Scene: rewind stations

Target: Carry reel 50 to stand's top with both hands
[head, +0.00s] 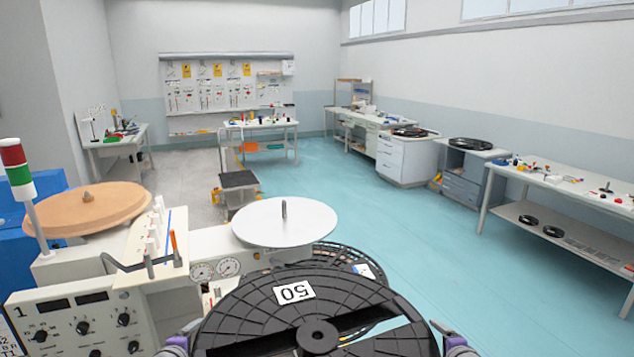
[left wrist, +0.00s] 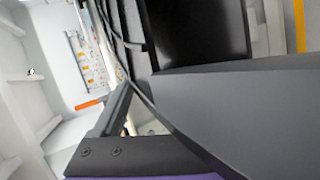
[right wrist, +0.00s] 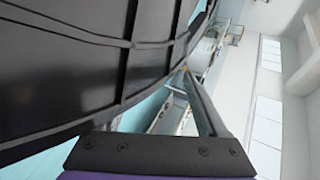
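Reel 50 (head: 240,322) is a large black ribbed disc with a white label and a centre hub, low in the head view and close to me. My left gripper (head: 178,345) is at its left rim and my right gripper (head: 452,341) at its right rim; both appear shut on it. The reel's black side also fills much of the right wrist view (right wrist: 70,70). The fingertips are mostly hidden by the reel. Beyond the reel is a round white plate (head: 270,225) with an upright pin, apart from the reel in the picture.
Another black reel (head: 345,257) lies partly hidden behind reel 50. A control console (head: 85,320), a tan disc (head: 88,208) and a signal lamp (head: 18,168) stand left. Benches line the right wall, one with a dark reel (head: 470,144). The turquoise floor at right is clear.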

